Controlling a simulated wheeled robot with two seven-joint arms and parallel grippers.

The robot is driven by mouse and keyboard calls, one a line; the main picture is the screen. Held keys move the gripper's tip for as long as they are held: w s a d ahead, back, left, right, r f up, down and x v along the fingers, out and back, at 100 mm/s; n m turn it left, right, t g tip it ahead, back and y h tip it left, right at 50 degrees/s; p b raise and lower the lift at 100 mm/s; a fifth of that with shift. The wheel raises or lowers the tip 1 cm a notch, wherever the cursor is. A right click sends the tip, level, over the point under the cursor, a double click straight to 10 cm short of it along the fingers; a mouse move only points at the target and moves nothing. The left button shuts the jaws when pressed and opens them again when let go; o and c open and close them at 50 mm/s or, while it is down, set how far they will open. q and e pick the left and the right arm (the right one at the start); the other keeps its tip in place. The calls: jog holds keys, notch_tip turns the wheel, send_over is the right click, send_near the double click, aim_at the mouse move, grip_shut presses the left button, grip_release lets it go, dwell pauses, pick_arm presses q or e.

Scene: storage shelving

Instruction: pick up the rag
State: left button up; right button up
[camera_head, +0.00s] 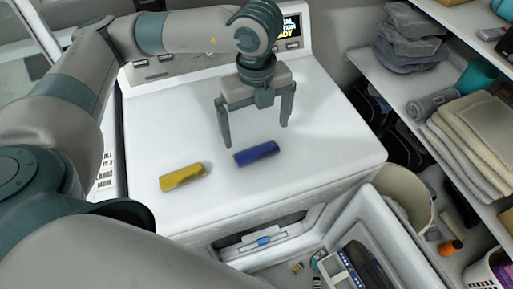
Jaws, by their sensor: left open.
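A blue rolled rag (257,153) lies on the white top of a washer-like appliance (300,170). A similar yellow rolled rag (184,177) lies to its left, with a gap between the two. I cannot tell which of them the task means. My left gripper (255,136) points down over the appliance top, with its two fingers wide apart and nothing between them. It is just behind the blue rag in the picture, and the fingers do not appear to touch it. My right gripper is not in view.
The appliance's control panel (290,32) stands behind the gripper. Shelves at the right hold folded beige towels (480,135), a rolled grey towel (432,104) and a stack of grey cloths (408,40). A beige bin (405,190) stands at the appliance's right. The appliance's right top is clear.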

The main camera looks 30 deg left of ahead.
aim_at(255, 147)
pick_arm(q)
jog(key=shift+f, duration=0.95)
jog(key=shift+f+p, duration=0.45)
jog(key=shift+p, duration=0.25)
notch_tip(255, 147, down, 3)
jog(key=shift+s+a+p, duration=0.1)
jog(key=shift+a+p, duration=0.05)
jog(key=shift+p, duration=0.65)
jog(key=shift+f, duration=0.65)
jog(key=c, duration=0.7)
